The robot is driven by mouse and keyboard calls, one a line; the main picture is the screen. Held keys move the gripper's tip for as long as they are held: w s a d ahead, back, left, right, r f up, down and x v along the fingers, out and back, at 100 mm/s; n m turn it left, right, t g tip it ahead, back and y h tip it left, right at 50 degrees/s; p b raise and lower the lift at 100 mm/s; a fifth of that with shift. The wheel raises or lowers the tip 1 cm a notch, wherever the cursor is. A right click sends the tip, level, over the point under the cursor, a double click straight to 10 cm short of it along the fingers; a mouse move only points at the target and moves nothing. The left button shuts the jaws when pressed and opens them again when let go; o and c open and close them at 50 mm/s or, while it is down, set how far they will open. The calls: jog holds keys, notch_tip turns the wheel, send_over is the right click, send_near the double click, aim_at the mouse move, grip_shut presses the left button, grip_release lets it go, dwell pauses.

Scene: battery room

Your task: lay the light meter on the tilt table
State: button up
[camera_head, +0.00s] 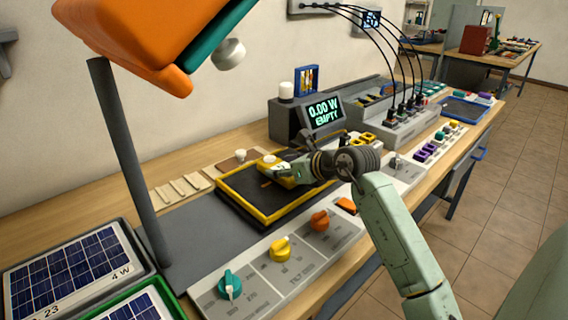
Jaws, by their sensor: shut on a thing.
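The tilt table (243,207) is a dark plate with a raised yellow frame, in the middle of the bench. My gripper (286,171) is over its far part, seen from the side. It is shut on the light meter (270,169), a small yellow body with a white dome on top. The arm and fingers hide part of the meter and the right part of the table. I cannot tell whether the meter's underside touches the plate.
A lamp with an orange head (130,38) on a grey post (125,150) overhangs the left side. Knobs (280,250) line the front panel. Solar panels (70,268) lie at left. A display (323,112) reading "0.00 W EMPTY" stands behind. Bare grey bench surface lies left of the table.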

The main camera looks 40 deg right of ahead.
jog(key=shift+f+b, duration=0.2)
jog(key=shift+b, duration=0.15)
jog(key=o, duration=1.3)
jog(key=shift+r, duration=0.15)
jog(key=shift+r+p, duration=0.2)
jog(key=shift+p, duration=0.2)
jog(key=shift+b+v, duration=2)
jog(key=shift+v, duration=4)
jog(key=shift+f, duration=0.15)
